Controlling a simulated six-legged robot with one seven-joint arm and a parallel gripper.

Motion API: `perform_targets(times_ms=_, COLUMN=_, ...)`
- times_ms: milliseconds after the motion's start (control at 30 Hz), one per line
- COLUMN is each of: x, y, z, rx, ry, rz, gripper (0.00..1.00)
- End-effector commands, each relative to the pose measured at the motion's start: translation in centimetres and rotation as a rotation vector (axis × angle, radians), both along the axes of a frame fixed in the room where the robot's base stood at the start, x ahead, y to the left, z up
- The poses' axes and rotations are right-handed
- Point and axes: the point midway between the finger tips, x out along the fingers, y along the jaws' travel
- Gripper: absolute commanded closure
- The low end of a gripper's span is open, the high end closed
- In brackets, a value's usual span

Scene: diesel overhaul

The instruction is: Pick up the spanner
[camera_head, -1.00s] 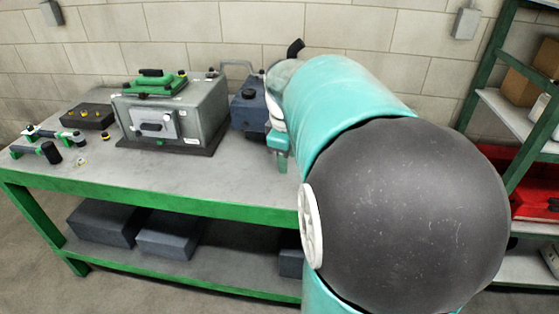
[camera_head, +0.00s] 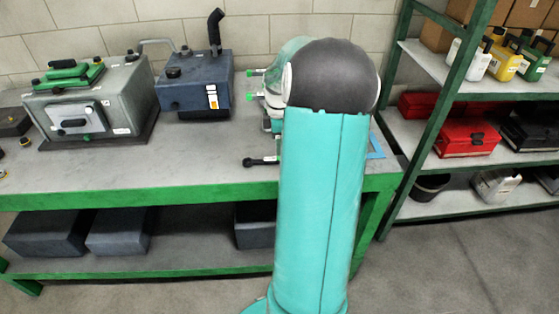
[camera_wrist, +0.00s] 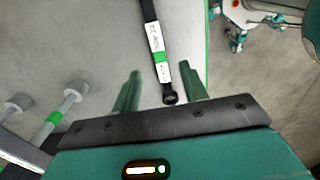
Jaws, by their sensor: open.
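The spanner (camera_wrist: 157,48) is a dark bar with a white label, a green band and a round dark end, lying on the grey bench top near its edge in the wrist view. My gripper (camera_wrist: 161,72) is open, its two green fingers apart. The spanner's round end appears between them, closer to the right finger; I cannot tell the height gap. In the head view, a dark round-ended piece (camera_head: 258,161), likely the spanner's end, shows left of my arm. My arm hides the rest and most of my gripper there.
Grey-white tools (camera_wrist: 62,106), one green-banded, are left of my fingers. On the green-edged bench (camera_head: 190,178) stand a grey case (camera_head: 85,105) and a blue-grey can (camera_head: 195,85). A shelf rack (camera_head: 433,120) stands right.

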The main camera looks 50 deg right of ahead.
Motion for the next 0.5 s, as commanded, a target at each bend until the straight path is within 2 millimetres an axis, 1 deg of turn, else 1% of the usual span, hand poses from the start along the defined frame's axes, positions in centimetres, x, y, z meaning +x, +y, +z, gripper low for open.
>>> perform_targets(times_ms=167, x=-0.1, y=0.0, z=-1.5, rx=0.001, ry=0.0, rz=0.0, gripper=0.56)
perform_targets(times_ms=300, x=-0.3, y=-0.1, z=-3.8, rx=0.002, ry=0.001, rz=-0.001, gripper=0.56)
perform_targets(times_ms=400, x=-0.2, y=-0.1, z=-5.0, rx=0.001, ry=0.0, rz=-0.002, gripper=0.56)
perform_targets(times_ms=500, x=-0.2, y=-0.1, z=-5.5, rx=-0.001, ry=-0.002, rz=-0.002, gripper=0.56)
